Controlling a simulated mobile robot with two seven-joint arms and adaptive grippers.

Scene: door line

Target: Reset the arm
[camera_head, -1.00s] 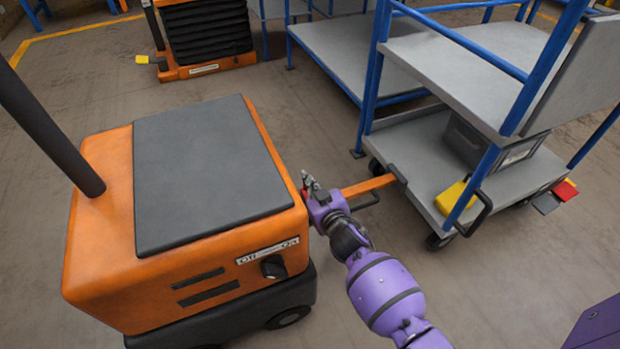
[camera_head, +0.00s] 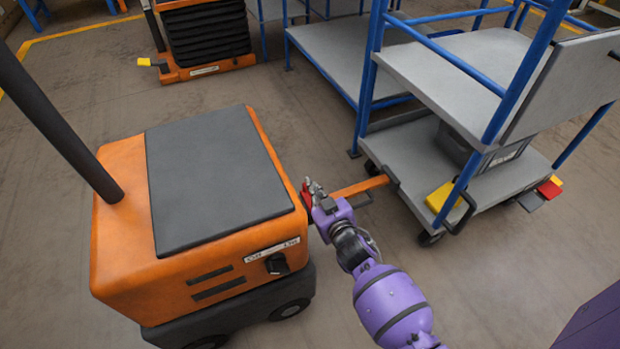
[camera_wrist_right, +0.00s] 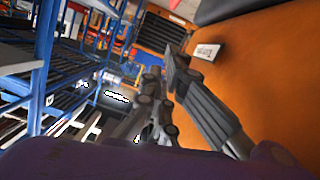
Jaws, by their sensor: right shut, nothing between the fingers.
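My right arm is purple and reaches in from the lower right in the head view. Its gripper (camera_head: 312,190) is at the right side of the orange tugger (camera_head: 125,205), just above an orange tow bar (camera_head: 360,188). It is shut and empty. In the right wrist view the grey fingers (camera_wrist_right: 165,90) show beside the orange body panel (camera_wrist_right: 265,85); I cannot tell whether they touch it. A red part (camera_head: 306,192) shows next to the fingers in the head view. My left gripper is out of view.
A grey cart with blue posts (camera_head: 490,60) stands to the right, with a grey bin (camera_head: 455,145) and a yellow block (camera_head: 440,197) on its lower deck. An orange machine with black bellows (camera_head: 205,40) stands at the back. Floor in front of the cart is clear.

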